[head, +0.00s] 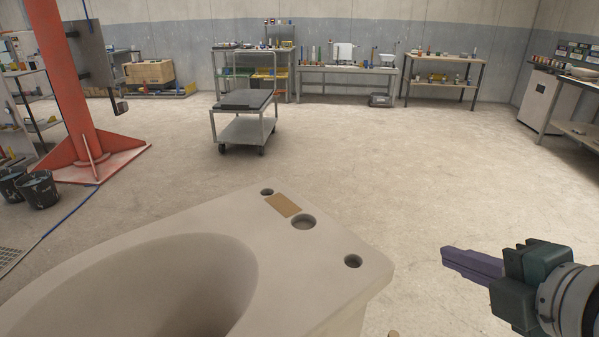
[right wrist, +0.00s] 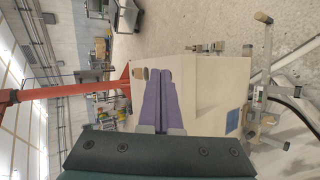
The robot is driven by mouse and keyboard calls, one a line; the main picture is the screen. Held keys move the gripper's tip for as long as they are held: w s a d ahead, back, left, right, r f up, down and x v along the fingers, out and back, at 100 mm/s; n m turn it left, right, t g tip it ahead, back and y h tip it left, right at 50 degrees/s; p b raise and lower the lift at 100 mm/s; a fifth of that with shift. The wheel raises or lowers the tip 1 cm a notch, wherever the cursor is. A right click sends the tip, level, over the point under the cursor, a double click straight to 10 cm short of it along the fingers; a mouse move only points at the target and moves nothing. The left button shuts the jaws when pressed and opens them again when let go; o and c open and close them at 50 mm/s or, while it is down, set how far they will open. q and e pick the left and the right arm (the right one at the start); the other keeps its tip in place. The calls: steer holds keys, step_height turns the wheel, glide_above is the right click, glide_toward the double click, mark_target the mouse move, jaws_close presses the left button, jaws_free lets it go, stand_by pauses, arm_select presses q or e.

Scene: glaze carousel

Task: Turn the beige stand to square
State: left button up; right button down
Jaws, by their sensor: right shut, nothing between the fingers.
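A large beige ceramic piece (head: 330,225) fills the lower left of the head view. It has a wide oval hollow, several round holes and a tan patch on its top, and it sits at an angle. Its pale side (right wrist: 210,95) also shows in the right wrist view. A beige-grey metal stand (right wrist: 264,75) with bars and tan ends shows beside it there; most of it is hidden in the head view. My right gripper (head: 446,256) is shut and empty, to the right of the piece; its purple fingers (right wrist: 164,72) lie together. My left gripper is out of view.
A grey cart (head: 243,122) stands on open floor beyond the piece. A red column (head: 78,90) and dark buckets (head: 38,188) are at left. Workbenches line the back wall. The floor at right is clear. A blue patch (right wrist: 232,121) marks the piece's side.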

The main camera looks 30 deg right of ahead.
steer(key=s+d+f+n+t+y+b, duration=0.2)
steer(key=f+n+t+y+b, duration=0.1)
steer(key=f+n+b, duration=1)
steer(key=s+d+f+n+t+y+b, duration=0.1)
steer(key=d+f+n+t+y+b, duration=0.15)
steer(key=f+n+b, duration=1)
steer(key=w+a+m+b, duration=0.1)
steer(key=w+b, duration=0.1)
steer(key=w, duration=0.5)
steer(key=w+a+f+m+b, duration=0.1)
steer(key=w+a+m+b, duration=0.1)
steer(key=w, duration=0.4)
steer(key=shift+w+a+f+y+b, duration=0.25)
steer(key=shift+w+y+b, duration=0.15)
steer(key=shift+b, duration=0.2)
steer(key=shift+m+t, duration=0.25)
